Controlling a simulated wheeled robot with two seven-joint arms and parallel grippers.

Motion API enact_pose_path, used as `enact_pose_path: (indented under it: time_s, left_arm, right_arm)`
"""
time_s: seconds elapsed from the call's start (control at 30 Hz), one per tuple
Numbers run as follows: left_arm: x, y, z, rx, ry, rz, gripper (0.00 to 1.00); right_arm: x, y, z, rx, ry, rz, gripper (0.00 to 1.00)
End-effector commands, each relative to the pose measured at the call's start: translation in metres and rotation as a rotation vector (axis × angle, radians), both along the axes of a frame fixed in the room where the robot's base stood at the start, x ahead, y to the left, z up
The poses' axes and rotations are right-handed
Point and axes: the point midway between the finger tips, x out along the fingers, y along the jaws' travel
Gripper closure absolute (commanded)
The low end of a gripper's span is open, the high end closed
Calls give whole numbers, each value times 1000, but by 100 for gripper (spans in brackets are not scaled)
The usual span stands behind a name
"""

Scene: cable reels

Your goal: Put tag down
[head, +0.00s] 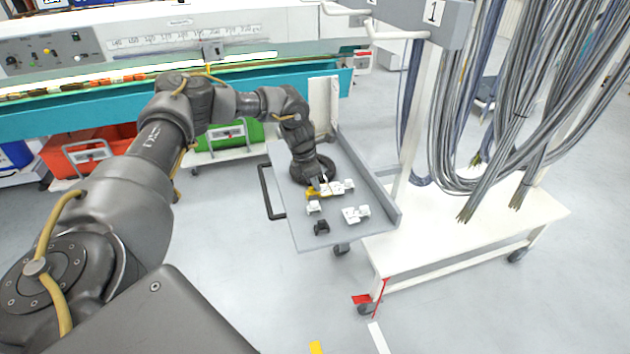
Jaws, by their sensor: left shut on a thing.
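My left arm reaches in over a grey tray shelf (305,240), and its gripper (318,188) points down just above the tray surface. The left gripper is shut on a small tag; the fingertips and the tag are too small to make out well. A yellow piece (311,193) shows right at the fingertips. Small white pieces lie close by on the tray, one in front (313,207), one to the right (345,186) and one at the front right (355,214). My right gripper is out of view.
A small black piece (321,227) lies near the tray's front edge. The tray has a raised right wall (370,178) and a black handle (268,192) on its left. A white cart (450,235) with hanging grey cables (465,150) stands right. A teal-edged bench runs behind.

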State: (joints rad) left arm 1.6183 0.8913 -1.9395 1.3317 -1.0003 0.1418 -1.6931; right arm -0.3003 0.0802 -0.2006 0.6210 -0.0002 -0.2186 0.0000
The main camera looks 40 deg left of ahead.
Motion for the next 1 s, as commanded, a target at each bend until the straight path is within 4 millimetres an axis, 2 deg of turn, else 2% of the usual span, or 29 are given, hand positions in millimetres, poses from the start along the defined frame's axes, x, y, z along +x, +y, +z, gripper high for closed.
enact_pose_path:
  time_s: [0.2, 0.23, 0.37, 0.63, 0.77, 1.0]
  left_arm:
    - [0, 0, -4, 0, 0, 0, 100]
    - [0, 0, -3, 0, 0, 0, 86]
    - [0, 0, -3, 0, 0, 0, 69]
    - [0, 0, -2, 0, 0, 0, 69]
    - [-1, 0, 5, -1, -2, 0, 69]
    - [-9, 7, 50, -2, -7, 1, 69]
  right_arm:
    - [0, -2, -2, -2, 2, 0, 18]
    - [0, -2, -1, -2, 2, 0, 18]
    - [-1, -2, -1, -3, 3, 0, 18]
    - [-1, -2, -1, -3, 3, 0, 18]
    - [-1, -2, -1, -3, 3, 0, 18]
    - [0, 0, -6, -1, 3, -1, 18]
